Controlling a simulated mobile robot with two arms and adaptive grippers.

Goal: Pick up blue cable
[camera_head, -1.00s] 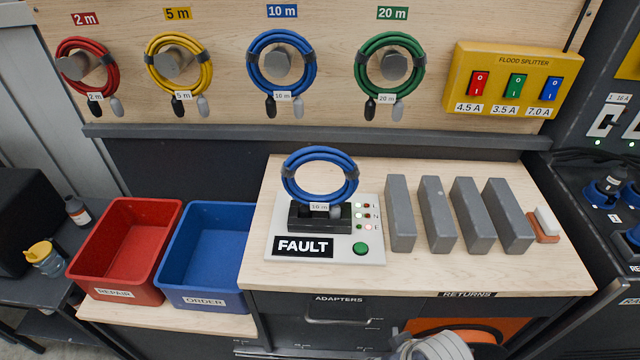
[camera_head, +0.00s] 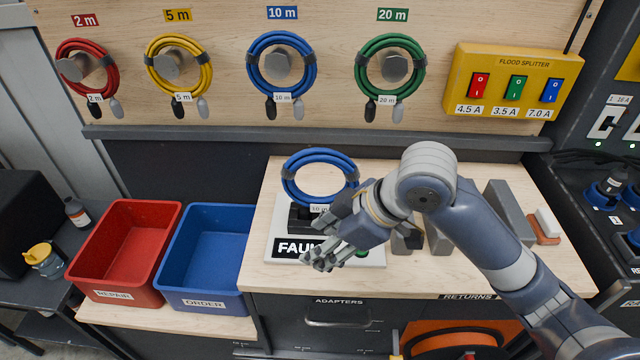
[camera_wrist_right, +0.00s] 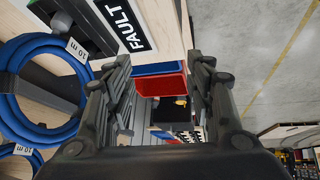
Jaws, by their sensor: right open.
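A coiled blue cable (camera_head: 290,185) with a 10 m tag stands on the tester (camera_head: 374,250) marked FAULT. Another blue cable (camera_head: 253,62) hangs on a peg under the 10 m sign. My right gripper (camera_head: 329,236) is open and empty in front of the tester, just below and right of the standing coil, hiding part of the tester and its label. In the right wrist view the fingers (camera_wrist_right: 158,85) are apart with nothing between them, and the tester's coil (camera_wrist_right: 14,112) lies to their left, outside the jaws. My left gripper is not in view.
Red (camera_head: 94,284) and blue (camera_head: 175,296) totes stand left of the tester. Several grey blocks (camera_head: 508,210) stand on the bench to the right, partly behind my right arm. Red, yellow and green cables hang on the wall board (camera_head: 340,60).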

